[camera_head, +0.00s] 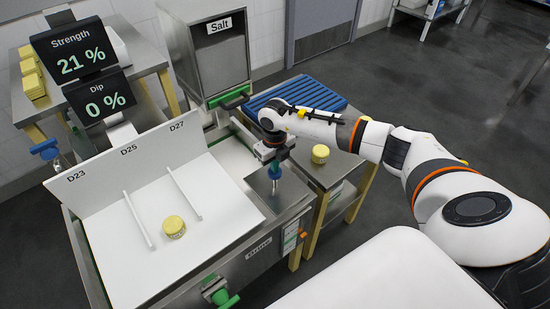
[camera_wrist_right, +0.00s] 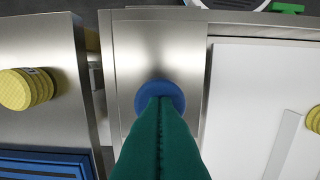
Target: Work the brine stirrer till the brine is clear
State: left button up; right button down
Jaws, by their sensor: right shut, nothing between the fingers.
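The stirrer's round blue knob (camera_wrist_right: 171,92) shows in the right wrist view, on the steel end panel (camera_wrist_right: 130,50) of the brine tank. My right gripper (camera_wrist_right: 158,102) is shut, its green fingers together in front of the knob and hiding its lower part. In the head view my right gripper (camera_head: 274,171) points down over that panel; I cannot tell whether it touches the knob. The strength display (camera_head: 82,60) reads 21 % and the dip display (camera_head: 106,103) reads 0 %. My left gripper is not in view.
The white board (camera_head: 110,250) has dividers, D23, D25 and D27 labels, and a yellow cheese (camera_head: 173,227). A salt hopper (camera_head: 222,65) stands behind. Right of the tank, a side table holds another cheese (camera_head: 320,153) and a blue rack (camera_head: 310,92). A green valve handle (camera_head: 226,300) sticks out in front.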

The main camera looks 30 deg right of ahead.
jog(key=shift+s, duration=0.1)
jog(key=shift+r+p, duration=1.95)
jog(key=shift+r, duration=0.75)
notch_tip(320, 180, up, 6)
jog(key=p, duration=0.4)
